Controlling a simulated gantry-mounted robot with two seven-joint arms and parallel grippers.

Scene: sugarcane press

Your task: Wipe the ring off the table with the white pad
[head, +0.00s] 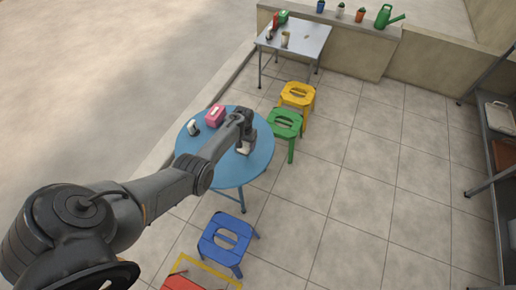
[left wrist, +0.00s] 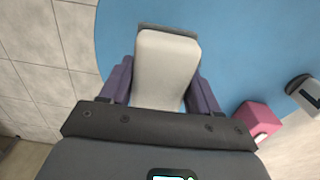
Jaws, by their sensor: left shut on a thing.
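The white pad (left wrist: 166,68) sits between the two fingers of my left gripper (left wrist: 160,85), which is shut on it. In the left wrist view the pad is over the blue table top, with a thin grey edge along its far end. In the head view my left gripper (head: 244,146) is above the right part of the round blue table (head: 228,174), and a bit of the pad shows under it. I cannot tell whether the pad touches the table. No ring shows on the visible table top. My right gripper is not in view.
A pink box (head: 215,116) and a small white and dark item (head: 193,128) stand on the table's far left part. Green (head: 284,123), yellow (head: 298,95) and blue (head: 227,239) stools stand around the table. A grey table (head: 296,38) with items is at the back.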

